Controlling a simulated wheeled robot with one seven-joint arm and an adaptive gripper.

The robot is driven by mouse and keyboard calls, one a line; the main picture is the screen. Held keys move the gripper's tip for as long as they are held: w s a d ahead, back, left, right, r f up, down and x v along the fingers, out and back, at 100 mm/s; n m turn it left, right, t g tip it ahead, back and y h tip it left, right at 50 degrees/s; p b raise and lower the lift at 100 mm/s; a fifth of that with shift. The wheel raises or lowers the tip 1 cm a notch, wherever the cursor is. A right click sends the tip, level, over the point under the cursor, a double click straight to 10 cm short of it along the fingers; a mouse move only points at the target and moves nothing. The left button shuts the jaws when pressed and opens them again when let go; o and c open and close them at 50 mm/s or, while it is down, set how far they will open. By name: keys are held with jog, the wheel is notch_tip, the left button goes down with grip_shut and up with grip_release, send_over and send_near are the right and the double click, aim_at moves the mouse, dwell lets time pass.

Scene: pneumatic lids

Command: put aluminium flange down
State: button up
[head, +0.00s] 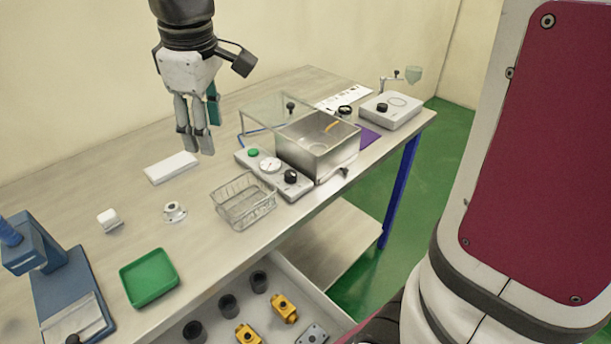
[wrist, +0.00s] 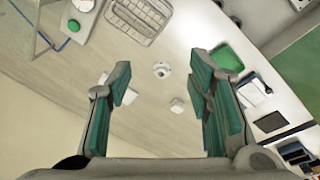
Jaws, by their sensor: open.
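The aluminium flange (head: 175,211) stands on the table between the green tray and the wire basket. It also shows in the wrist view (wrist: 162,69), between and beyond my fingers. My gripper (head: 197,146) hangs high above the back of the table, fingers pointing down. In the wrist view the green-padded fingers of my gripper (wrist: 165,90) are spread wide with nothing between them. The flange is apart from the gripper, on the bare tabletop.
A white block (head: 109,220), green tray (head: 150,278) and blue press (head: 62,285) stand to the left. A wire basket (head: 243,201), clear-lidded metal box (head: 318,146) and white slab (head: 171,168) stand nearby. An open drawer (head: 290,262) below holds yellow fittings and dark cups.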

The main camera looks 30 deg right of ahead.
jog(key=s+d+m+t, duration=0.1)
jog(key=s+d+m, duration=0.1)
jog(key=s, duration=0.4)
jog(key=s+d+f+m, duration=0.1)
jog(key=s+d+m, duration=0.1)
jog(key=s+m, duration=0.2)
jog(key=s+d+m+t, duration=0.1)
jog(key=s+d+m, duration=0.2)
jog(key=s, duration=0.7)
jog(key=shift+f+m+t, duration=0.15)
jog(key=shift+m+t, duration=0.15)
